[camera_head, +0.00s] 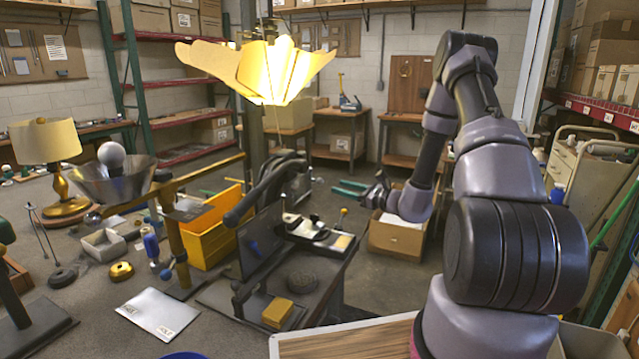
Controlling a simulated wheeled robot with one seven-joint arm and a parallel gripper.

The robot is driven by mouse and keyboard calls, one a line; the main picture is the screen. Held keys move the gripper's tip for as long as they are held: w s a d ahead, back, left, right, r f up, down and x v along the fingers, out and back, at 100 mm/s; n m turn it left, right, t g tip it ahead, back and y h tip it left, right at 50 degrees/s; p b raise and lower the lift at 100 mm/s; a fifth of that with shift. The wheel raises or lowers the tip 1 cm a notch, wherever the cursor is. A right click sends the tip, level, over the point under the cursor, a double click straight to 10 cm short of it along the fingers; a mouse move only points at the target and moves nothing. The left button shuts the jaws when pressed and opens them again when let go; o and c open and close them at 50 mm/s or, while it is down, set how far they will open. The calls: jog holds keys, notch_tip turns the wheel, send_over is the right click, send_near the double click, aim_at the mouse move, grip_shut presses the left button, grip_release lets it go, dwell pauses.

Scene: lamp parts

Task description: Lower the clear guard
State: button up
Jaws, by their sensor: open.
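A machine with a thick black curved arm (268,187) stands at the right end of the workbench. A flat, dark-looking, see-through panel (262,238) stands nearly upright on its front side, with a blue shape showing at it. I take this panel to be the clear guard, but its edges and hinge are hard to make out. My gripper (376,190) is to the right of the machine, in the air in front of the cardboard box, apart from the panel. It is small in the view; its jaws are open and I see nothing between them.
A lit, petal-shaped lamp shade (262,70) hangs above the machine. A yellow bin (210,228) and a brass-based lamp (62,190) stand on the bench to the left. Floor shows between machine and arm.

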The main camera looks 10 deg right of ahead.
aim_at(321, 182)
jog(key=x, duration=0.9)
grip_shut()
dwell(1.2)
